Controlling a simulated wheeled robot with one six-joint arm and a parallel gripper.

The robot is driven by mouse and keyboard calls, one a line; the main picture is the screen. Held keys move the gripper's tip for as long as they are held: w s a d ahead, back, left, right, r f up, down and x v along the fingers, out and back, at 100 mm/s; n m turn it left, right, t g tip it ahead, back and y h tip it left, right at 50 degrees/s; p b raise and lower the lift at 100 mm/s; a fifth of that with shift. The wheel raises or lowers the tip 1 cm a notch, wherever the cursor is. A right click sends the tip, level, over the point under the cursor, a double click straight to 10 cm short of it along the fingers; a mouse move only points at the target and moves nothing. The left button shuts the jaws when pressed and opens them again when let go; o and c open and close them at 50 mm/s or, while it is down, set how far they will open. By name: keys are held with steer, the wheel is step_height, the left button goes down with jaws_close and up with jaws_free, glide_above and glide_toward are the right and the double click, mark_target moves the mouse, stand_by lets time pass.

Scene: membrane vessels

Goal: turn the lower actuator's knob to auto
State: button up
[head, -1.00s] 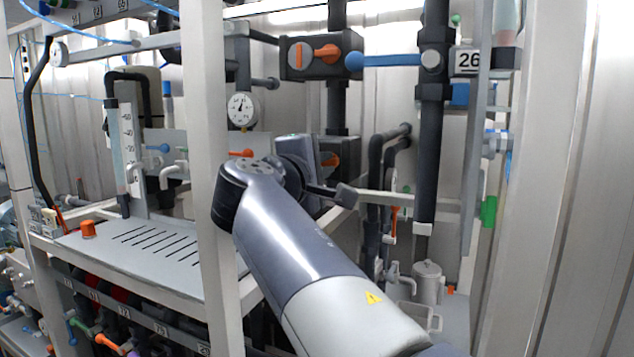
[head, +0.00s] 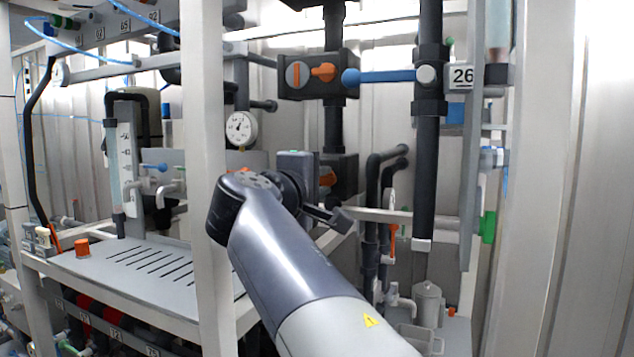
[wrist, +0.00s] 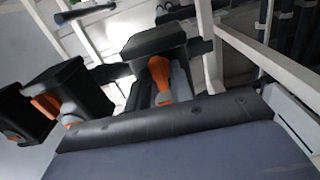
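The lower actuator (head: 343,172) is a dark box on the vertical black pipe, below the upper actuator (head: 318,77). Its orange knob (head: 327,177) shows only partly, with my wrist covering the left side, so its setting cannot be read. The upper actuator has an orange knob (head: 323,72) and a round grey dial. My gripper (head: 338,218) is just in front of and below the lower actuator. Its fingers are mostly hidden, and contact cannot be told. The wrist view shows dark boxes with orange parts, one (wrist: 155,45) near the centre; which is which is unclear.
A blue-handled valve lever (head: 385,77) sticks out right of the upper actuator. A white frame post (head: 205,120) stands close left of my arm. A pressure gauge (head: 241,128) hangs behind it. A grey slotted shelf (head: 150,270) lies at left.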

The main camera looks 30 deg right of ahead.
steer(key=shift+o, duration=1.1)
steer(key=shift+a, duration=0.1)
steer(key=b+v, duration=0.1)
steer(key=v, duration=0.9)
steer(key=shift+s+a+b, duration=0.25)
steer(key=shift+s+b, duration=0.05)
steer(key=shift+b, duration=0.1)
steer(key=shift+p+x, duration=0.95)
steer(key=shift+x, duration=4.5)
